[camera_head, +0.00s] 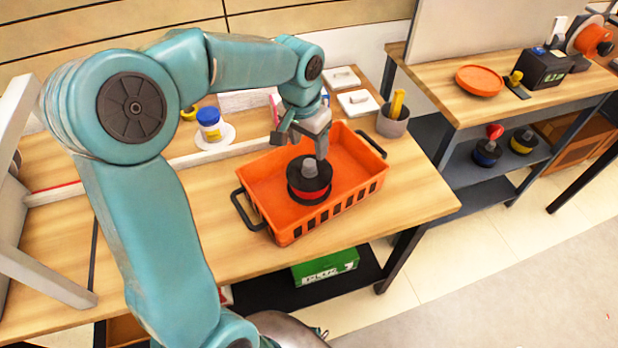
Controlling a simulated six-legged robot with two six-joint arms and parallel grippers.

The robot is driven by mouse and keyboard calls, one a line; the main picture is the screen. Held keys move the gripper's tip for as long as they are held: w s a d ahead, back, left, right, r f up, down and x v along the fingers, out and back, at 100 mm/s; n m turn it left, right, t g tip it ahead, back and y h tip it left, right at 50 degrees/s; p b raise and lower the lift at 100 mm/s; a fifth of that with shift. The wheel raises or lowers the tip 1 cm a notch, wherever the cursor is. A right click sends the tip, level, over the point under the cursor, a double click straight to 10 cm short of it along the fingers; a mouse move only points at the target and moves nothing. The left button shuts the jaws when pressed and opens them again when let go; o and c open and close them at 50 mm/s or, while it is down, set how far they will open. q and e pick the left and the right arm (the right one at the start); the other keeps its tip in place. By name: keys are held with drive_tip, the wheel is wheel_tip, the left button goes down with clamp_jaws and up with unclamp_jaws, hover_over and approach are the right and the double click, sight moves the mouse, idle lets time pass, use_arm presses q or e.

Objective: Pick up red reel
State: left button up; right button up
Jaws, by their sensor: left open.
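The red reel (309,188) is black with a red band and a grey knob on top. I cannot tell whether a finger touches the reel. My right gripper is out of view.
The crate stands on a wooden table (420,190) with black handles at both ends. A grey cup (393,122), white boxes and a blue-lidded jar (210,124) stand behind it. Blue (487,152) and yellow (524,142) reels are on the right shelf.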

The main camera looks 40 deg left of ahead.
sight(309, 162)
use_arm(q)
drive_tip(key=shift+w+f, duration=0.25)
drive_tip(key=shift+f, duration=0.75)
drive_tip(key=f, duration=0.4)
drive_tip(key=shift+a+f, duration=0.25)
drive_tip(key=shift+a, duration=0.05)
drive_tip(key=shift+w+f, duration=0.25)
drive_tip(key=shift+f, duration=0.15)
drive_tip(key=shift+s+r, duration=0.15)
drive_tip(key=shift+c, duration=0.5)
clamp_jaws()
